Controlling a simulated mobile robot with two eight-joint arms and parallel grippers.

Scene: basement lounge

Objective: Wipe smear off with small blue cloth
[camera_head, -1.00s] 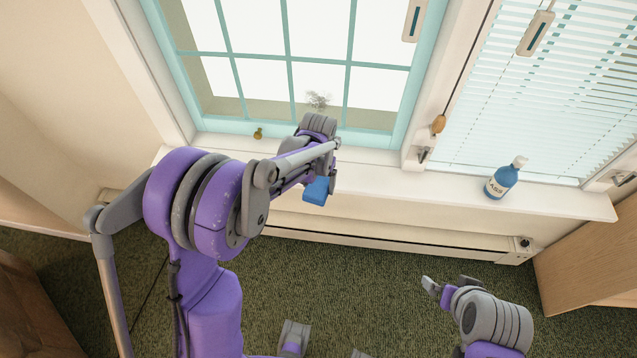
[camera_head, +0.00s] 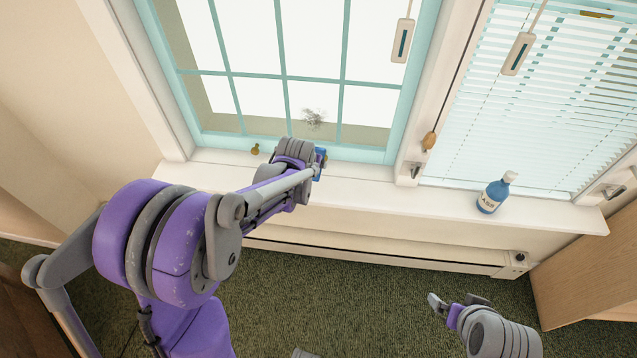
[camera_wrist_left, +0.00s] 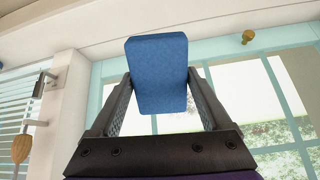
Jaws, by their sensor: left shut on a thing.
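The smear (camera_head: 313,118) is a dark, scratchy grey patch on the lower part of the left window pane. My left gripper (camera_wrist_left: 160,95) is shut on the small blue cloth (camera_wrist_left: 158,72), a folded block held between its two fingers in the left wrist view. In the head view the blue cloth (camera_head: 320,160) shows only partly behind my left wrist. It is just below the smear, near the window's bottom frame; whether it touches the frame cannot be told. My right gripper (camera_head: 457,307) is at the lower right, away from the window, with its fingers apart and nothing between them.
A blue bottle with a white cap (camera_head: 495,192) stands on the right part of the white sill (camera_head: 370,193). A small brass knob (camera_head: 255,149) sits at the window's bottom frame. Blinds (camera_head: 540,110) cover the right window. A wooden cabinet (camera_head: 590,265) stands at right.

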